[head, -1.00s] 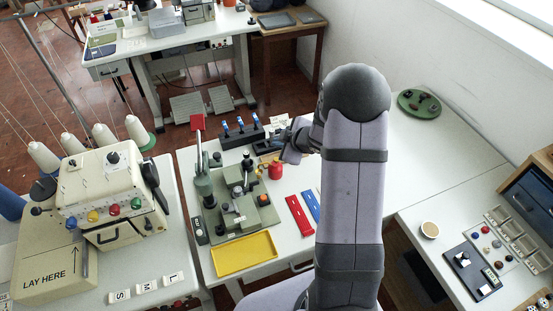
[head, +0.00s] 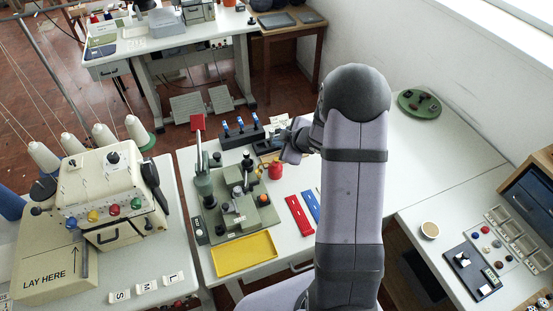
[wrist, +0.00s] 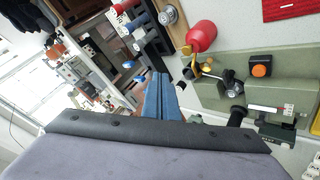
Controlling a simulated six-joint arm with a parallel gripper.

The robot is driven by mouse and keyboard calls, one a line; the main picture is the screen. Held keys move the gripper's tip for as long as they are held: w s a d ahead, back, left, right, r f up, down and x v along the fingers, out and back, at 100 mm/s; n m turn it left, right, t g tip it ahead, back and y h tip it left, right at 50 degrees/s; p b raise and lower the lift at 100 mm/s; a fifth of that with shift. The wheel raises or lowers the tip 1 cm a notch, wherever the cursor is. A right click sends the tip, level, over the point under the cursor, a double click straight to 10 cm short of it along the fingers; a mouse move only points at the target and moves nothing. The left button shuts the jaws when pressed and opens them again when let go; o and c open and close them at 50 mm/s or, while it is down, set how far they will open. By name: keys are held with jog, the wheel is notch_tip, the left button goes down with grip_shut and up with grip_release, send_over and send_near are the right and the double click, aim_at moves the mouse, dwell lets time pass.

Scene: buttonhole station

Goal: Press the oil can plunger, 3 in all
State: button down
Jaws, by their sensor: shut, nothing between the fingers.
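The oil can (head: 275,171) has a rounded red body and stands on the white table, just right of the green machine. It also shows in the wrist view, where the red body (wrist: 203,37) has yellow parts at its lower left. I cannot make out the plunger clearly. My gripper (wrist: 156,78) is shut and empty, its blue fingers together, below and left of the can in the wrist view and apart from it in that picture. In the head view the hand is just above and right of the can, and its fingertips are hard to make out.
The green machine (head: 237,213) with knobs and levers stands left of the can. A rack of blue-handled tools (head: 240,133) is behind. Red (head: 299,215) and blue (head: 311,205) strips lie in front, near a yellow tray (head: 243,255). Table right of my arm is mostly clear.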

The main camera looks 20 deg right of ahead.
aim_at(276, 161)
dwell(0.3)
notch_tip(276, 161, up, 4)
jog(key=p, duration=0.5)
jog(key=shift+f, duration=0.25)
notch_tip(276, 161, down, 8)
jog(key=b, duration=0.8)
jog(key=shift+f, duration=0.25)
jog(key=shift+f, duration=0.15)
dwell(1.8)
jog(key=shift+f+b, duration=0.3)
jog(key=shift+b, duration=0.1)
